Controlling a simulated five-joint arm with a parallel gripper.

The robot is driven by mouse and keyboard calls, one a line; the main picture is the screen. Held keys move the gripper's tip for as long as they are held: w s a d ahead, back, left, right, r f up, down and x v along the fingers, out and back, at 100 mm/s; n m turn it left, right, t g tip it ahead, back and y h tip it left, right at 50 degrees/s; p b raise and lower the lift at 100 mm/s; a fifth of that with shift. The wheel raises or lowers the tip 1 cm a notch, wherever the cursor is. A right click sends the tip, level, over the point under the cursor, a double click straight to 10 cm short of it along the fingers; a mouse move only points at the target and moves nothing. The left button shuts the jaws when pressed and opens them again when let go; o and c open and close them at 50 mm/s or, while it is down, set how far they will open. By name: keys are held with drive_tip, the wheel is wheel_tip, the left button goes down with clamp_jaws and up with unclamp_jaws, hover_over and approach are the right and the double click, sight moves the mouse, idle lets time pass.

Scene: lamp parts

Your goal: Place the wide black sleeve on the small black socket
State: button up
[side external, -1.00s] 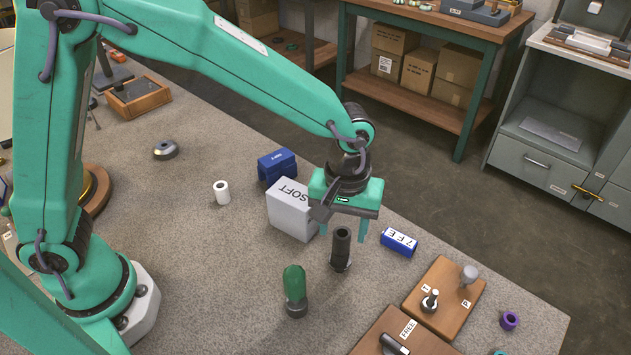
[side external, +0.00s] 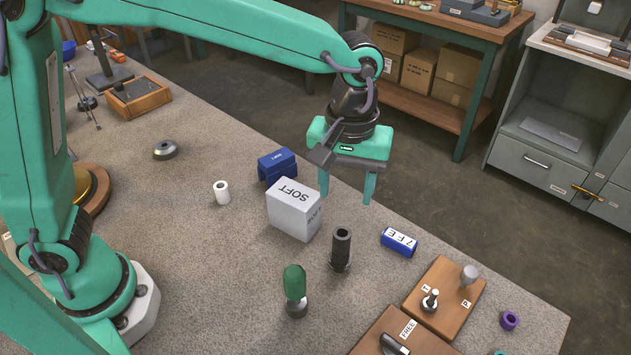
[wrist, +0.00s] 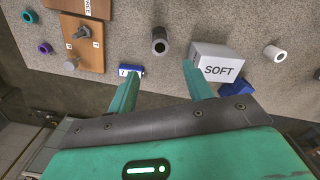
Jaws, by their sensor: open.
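The wide black sleeve (side external: 342,243) is a dark upright tube with an open top, near the middle of the side view. It stands over a small dark base with a wider foot (side external: 341,267), which looks like the small black socket; how deep the sleeve sits on it is hidden. The sleeve also shows in the wrist view (wrist: 159,42), from above, just beyond the fingertips. My gripper (side external: 346,201) is open and empty, raised clear above and behind the sleeve. Its fingers (wrist: 161,71) point down, apart.
A white SOFT block (side external: 293,212) and a blue block (side external: 277,165) stand left of the sleeve. A blue labelled block (side external: 399,242) lies to its right. A green-topped piece (side external: 295,283) stands in front. A wooden board (side external: 446,298) with pegs is front right.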

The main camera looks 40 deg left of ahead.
idle(0.3)
drive_tip(key=s+a+r+m+t, duration=0.1)
drive_tip(key=s+a+r, duration=0.15)
drive_tip(key=a, duration=0.45)
drive_tip(key=s+a+r+m+t, duration=0.1)
drive_tip(key=s+a+r, duration=0.15)
drive_tip(key=a, duration=0.35)
drive_tip(key=s+a+m+t, duration=0.3)
drive_tip(key=s+a, duration=0.5)
drive_tip(key=a, duration=0.3)
drive_tip(key=shift+s+r+t, duration=0.15)
drive_tip(key=shift+s+t, duration=0.15)
